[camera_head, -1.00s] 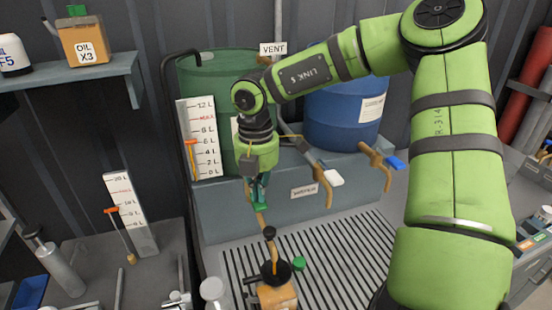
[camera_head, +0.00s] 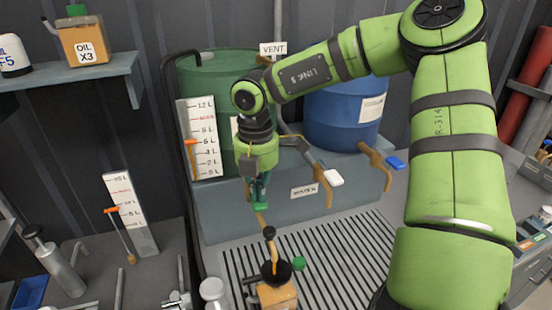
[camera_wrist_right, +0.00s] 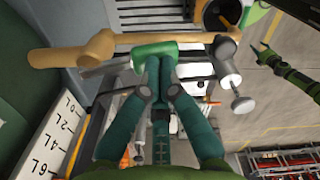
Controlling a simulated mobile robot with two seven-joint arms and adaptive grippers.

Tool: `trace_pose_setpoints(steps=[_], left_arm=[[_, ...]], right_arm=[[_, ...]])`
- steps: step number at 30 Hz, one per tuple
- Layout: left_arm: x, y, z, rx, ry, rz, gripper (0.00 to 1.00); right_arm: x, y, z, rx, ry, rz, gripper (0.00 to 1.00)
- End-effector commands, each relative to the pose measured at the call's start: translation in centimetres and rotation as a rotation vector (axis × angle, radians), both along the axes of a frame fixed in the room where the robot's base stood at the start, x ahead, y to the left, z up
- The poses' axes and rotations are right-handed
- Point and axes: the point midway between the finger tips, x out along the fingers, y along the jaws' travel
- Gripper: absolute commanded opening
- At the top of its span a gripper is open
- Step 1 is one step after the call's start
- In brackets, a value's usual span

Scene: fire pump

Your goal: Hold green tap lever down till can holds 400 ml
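The green tap lever (camera_head: 261,207) belongs to the brass tap under the green drum (camera_head: 215,85). It also shows in the wrist view (camera_wrist_right: 155,50). My right gripper (camera_head: 260,198) is over the lever, with its fingertips against it. In the wrist view its fingers (camera_wrist_right: 158,68) are together, with no clear gap. An amber stream (camera_head: 272,252) runs from the tap into the black funnel (camera_head: 283,272) on the tan can (camera_head: 278,295). The liquid level inside the can is hidden. A green arm with a dark end (camera_wrist_right: 268,58), probably my left gripper, shows at the right of the wrist view.
A white scale with an orange marker (camera_head: 198,150) stands by the green drum. A white-lever tap (camera_head: 333,178) and a blue-lever tap (camera_head: 396,162) are to the right. A green cap (camera_head: 299,264) lies beside the can. The slatted grate (camera_head: 340,250) is clear to the right.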

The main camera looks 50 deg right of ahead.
Motion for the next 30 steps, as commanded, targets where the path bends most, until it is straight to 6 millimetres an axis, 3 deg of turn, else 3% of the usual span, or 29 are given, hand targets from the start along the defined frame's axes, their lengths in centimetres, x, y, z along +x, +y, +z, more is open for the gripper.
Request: trace_pose_setpoints(steps=[14,24,30], left_arm=[[0.0,0.0,0.0,0.000,0.000,0.000,0.60],[0.0,0.0,0.0,0.000,0.000,0.000,0.60],[0.0,0.0,0.0,0.000,0.000,0.000,0.60]], right_arm=[[0.0,0.0,-0.1,0.000,0.002,0.000,0.00],[0.0,0.0,4.8,-0.001,-0.001,-0.001,0.00],[0.0,0.0,5.0,0.000,0.001,0.000,0.00]])
